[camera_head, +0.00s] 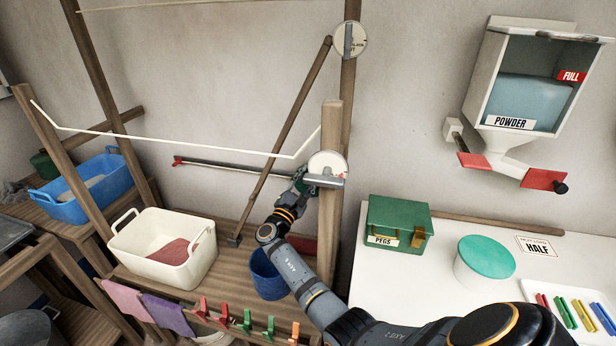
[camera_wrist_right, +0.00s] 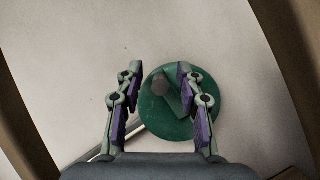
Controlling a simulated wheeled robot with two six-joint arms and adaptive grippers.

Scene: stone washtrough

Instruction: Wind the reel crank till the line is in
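My right gripper (camera_head: 303,181) is at the right post, its fingers partly hidden in the head view. In the right wrist view the two fingers (camera_wrist_right: 160,70) stand open. Behind and between them is a green reel disc (camera_wrist_right: 205,118) with a green crank arm and a brownish knob (camera_wrist_right: 159,85). The knob lies between the fingers, with gaps showing on both sides; its depth relative to the tips is unclear. A white line (camera_head: 190,143) hangs in a shallow sag between the left post (camera_head: 65,160) and right post (camera_head: 331,215). My left gripper is not in view.
A white disc (camera_head: 327,161) is on the right post. A white tub (camera_head: 150,268), blue bucket (camera_head: 267,280) and several pegs stand below. A green pegs box (camera_head: 398,225) and round tub (camera_head: 485,262) are on the right counter. A slanted wooden strut (camera_head: 285,140) stands near my gripper.

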